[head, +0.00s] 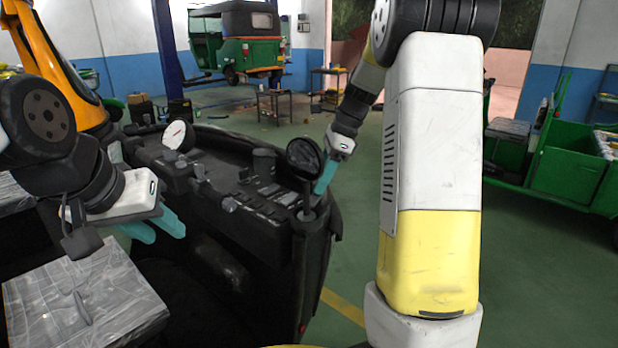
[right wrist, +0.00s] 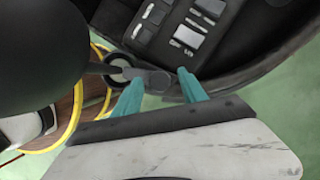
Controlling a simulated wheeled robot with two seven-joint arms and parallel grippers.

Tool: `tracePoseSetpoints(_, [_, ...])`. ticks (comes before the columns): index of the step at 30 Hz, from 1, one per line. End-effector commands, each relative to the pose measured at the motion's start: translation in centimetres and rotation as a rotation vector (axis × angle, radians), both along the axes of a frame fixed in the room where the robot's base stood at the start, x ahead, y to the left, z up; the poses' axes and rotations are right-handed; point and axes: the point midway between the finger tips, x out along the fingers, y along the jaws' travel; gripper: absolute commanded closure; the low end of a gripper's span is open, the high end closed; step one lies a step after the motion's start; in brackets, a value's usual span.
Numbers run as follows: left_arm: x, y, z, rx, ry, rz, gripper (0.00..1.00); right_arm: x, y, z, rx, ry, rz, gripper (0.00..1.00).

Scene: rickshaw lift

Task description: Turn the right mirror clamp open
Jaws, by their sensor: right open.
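The right mirror (head: 303,154) is a dark round head on a stalk at the right end of the black dashboard. In the right wrist view a large black round shape, likely this mirror (right wrist: 40,50), fills the upper left. The mirror clamp (right wrist: 150,79) is a dark grey lever beside a round joint, with its end between my right fingertips. My right gripper (head: 324,180) is open beside the mirror's stalk; its teal fingers (right wrist: 162,84) stand apart around the lever. Contact cannot be told. My left gripper (head: 167,234) is open and empty at the dashboard's left.
A white-faced round mirror (head: 178,136) stands on the dashboard's left. A plastic-wrapped seat (head: 80,300) is at the lower left. Green floor is free right of the dashboard.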

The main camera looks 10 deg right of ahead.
Motion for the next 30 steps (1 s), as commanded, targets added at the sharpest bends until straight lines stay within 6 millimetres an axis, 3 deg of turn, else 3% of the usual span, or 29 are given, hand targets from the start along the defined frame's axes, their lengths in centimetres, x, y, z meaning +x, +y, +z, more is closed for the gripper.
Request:
tracePoseSetpoints(6, [0.0,0.0,0.0,0.0,0.0,0.0,0.64,-0.01,0.03,-0.05,0.0,0.0,0.001,0.5])
tracePoseSetpoints(14, [0.01,0.0,-0.01,0.0,0.0,0.0,0.64,0.0,0.01,-0.03,0.0,0.0,0.0,0.99])
tracePoseSetpoints(30, [0.0,0.0,0.0,0.0,0.0,0.0,0.64,0.14,-0.09,-0.06,-0.001,0.0,0.125,1.0])
